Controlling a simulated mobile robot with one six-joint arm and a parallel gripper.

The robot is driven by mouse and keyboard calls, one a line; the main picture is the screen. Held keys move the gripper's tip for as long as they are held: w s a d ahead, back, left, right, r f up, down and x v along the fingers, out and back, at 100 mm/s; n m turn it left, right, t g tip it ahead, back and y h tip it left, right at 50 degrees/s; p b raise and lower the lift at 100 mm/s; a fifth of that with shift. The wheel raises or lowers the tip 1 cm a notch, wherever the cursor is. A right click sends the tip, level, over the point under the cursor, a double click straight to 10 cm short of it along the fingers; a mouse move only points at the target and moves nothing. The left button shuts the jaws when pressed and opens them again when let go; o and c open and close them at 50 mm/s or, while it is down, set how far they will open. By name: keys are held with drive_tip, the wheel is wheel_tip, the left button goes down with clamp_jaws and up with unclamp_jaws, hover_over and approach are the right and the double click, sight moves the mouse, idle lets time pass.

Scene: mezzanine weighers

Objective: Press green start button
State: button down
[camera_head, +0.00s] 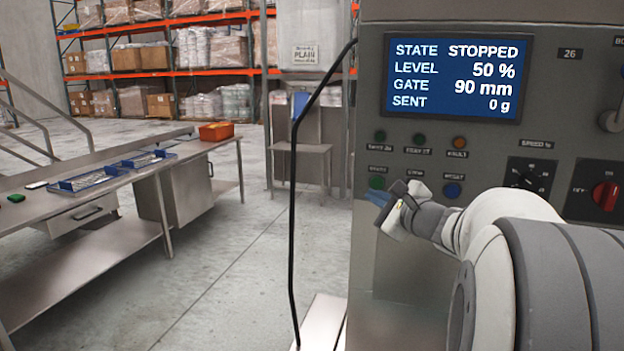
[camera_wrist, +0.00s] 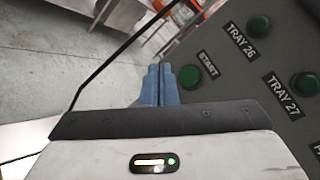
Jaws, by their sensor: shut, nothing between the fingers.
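The green start button (camera_head: 377,182) is on the left side of the grey control panel, below the small green lamps or buttons. The fingertips are just left of the start button there. I cannot tell whether they touch the panel.
The display (camera_head: 456,77) reads STATE STOPPED. A blue button (camera_head: 452,190), speed knob (camera_head: 528,175) and red switch (camera_head: 606,196) share the panel. Green TRAY 26 (camera_wrist: 258,25) and TRAY 27 (camera_wrist: 305,84) buttons are close by. A black cable (camera_head: 293,200) hangs along the panel's left.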

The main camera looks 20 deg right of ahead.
sight(371, 184)
drive_tip(key=w+d, duration=0.2)
drive_tip(key=w, duration=0.1)
drive_tip(key=shift+w+d, duration=0.2)
drive_tip(key=shift+w, duration=0.1)
drive_tip(key=shift+w+d+b, duration=0.1)
drive_tip(key=shift+b, duration=0.2)
idle(1.7)
drive_tip(key=shift+w+d, duration=0.15)
drive_tip(key=shift+w, duration=0.05)
drive_tip(key=shift+w+d, duration=0.25)
drive_tip(key=shift+w, duration=0.05)
idle(0.7)
drive_tip(key=shift+b, duration=0.3)
drive_tip(key=shift+s+a+b, duration=0.45)
drive_tip(key=shift+s+a, duration=0.05)
drive_tip(key=shift+s, duration=0.15)
